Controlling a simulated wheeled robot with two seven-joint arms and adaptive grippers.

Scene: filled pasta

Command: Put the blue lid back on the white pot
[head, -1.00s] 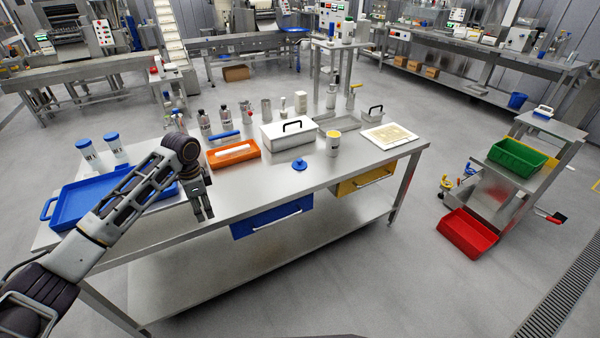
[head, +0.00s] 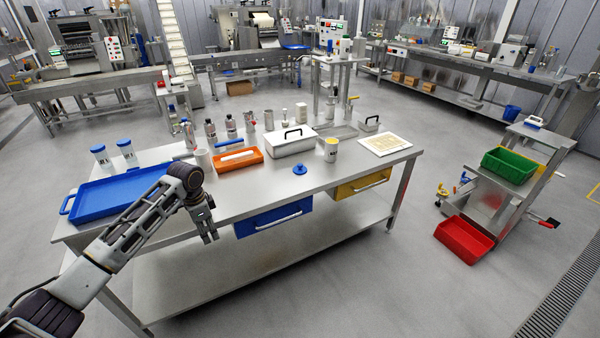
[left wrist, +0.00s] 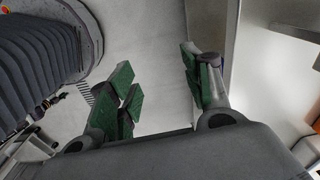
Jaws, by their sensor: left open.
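The blue lid (head: 300,169) lies flat on the steel table near its front edge, with its small knob up. The white pot (head: 331,153) stands upright behind and to the right of the lid, uncovered, with yellowish contents showing at its top. My left gripper (head: 209,238) points down at the table's front edge, well to the left of the lid and pot, touching neither. In the left wrist view its green-padded fingers (left wrist: 160,92) are apart with nothing between them; lid and pot do not show there. My right gripper is not in view.
The steel table (head: 245,197) has bare room between my gripper and the lid. An orange tray (head: 236,165), a white box with a black handle (head: 291,145) and a pasta board (head: 386,146) stand behind. A blue tray (head: 120,198) and blue-lidded jars (head: 127,154) are at left.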

